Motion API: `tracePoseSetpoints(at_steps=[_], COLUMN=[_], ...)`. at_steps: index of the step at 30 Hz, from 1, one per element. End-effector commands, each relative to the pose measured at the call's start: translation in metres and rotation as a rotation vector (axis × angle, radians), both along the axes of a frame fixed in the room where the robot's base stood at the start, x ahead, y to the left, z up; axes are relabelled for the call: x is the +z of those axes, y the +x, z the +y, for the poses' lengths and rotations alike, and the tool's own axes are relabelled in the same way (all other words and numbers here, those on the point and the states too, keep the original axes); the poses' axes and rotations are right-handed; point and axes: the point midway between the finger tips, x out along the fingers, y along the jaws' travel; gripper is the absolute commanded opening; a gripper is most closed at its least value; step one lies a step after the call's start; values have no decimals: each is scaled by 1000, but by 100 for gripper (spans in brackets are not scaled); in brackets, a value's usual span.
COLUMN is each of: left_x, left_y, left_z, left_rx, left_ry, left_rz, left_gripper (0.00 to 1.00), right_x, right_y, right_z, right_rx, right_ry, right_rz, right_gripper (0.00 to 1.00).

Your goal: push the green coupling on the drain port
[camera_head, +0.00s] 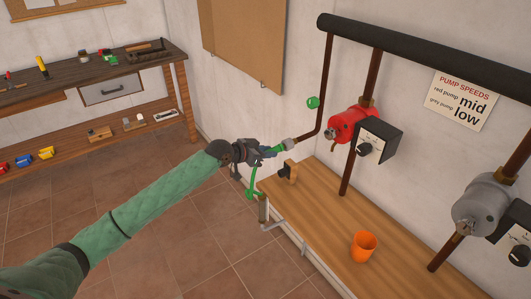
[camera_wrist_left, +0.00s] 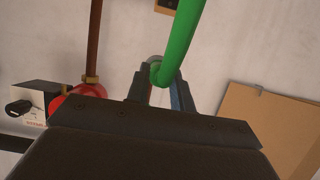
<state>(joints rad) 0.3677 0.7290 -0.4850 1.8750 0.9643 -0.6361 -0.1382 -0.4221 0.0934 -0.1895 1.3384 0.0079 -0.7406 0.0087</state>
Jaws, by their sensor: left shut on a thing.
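My left gripper (camera_head: 268,150) reaches in from the left and is shut on the green coupling (camera_head: 274,150) of a green hose (camera_head: 252,184). The hose hangs down below the gripper. The drain port (camera_head: 290,143) is the pale grey end of the dark red pipe, just right of the coupling. I cannot tell whether coupling and port touch or are slightly apart. In the left wrist view, the hose (camera_wrist_left: 184,38) crosses in front of my left gripper's fingertips (camera_wrist_left: 160,78), with a grey ring (camera_wrist_left: 157,62) behind it. My right gripper is out of view.
The wooden bench (camera_head: 325,210) is below, with a small wooden block with a black part (camera_head: 289,172) and an orange cup (camera_head: 363,247). A red pump (camera_head: 345,125), a grey pump (camera_head: 483,205) and a green knob (camera_head: 313,102) are on the right. Open floor lies left.

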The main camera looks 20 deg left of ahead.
Motion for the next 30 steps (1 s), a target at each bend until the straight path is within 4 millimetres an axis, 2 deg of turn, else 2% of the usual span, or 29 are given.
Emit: tracePoseSetpoints(at_steps=[10,11,14,15,23,30], left_x=[1,1,1,0,0,0], left_y=[7,7,7,7,7,7], left_z=[-5,-5,-5,-5,-5,-5], left_rx=[0,1,1,0,0,0], left_ry=[-1,0,0,-1,0,0], left_rz=[-1,-1,-1,-1,0,0], left_gripper=[0,27,47,49,49,49], right_x=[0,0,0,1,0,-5], right_y=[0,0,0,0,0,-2], right_z=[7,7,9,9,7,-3], right_rx=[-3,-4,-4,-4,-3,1], right_ry=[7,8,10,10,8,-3], right_rz=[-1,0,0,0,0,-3], right_gripper=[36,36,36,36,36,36])
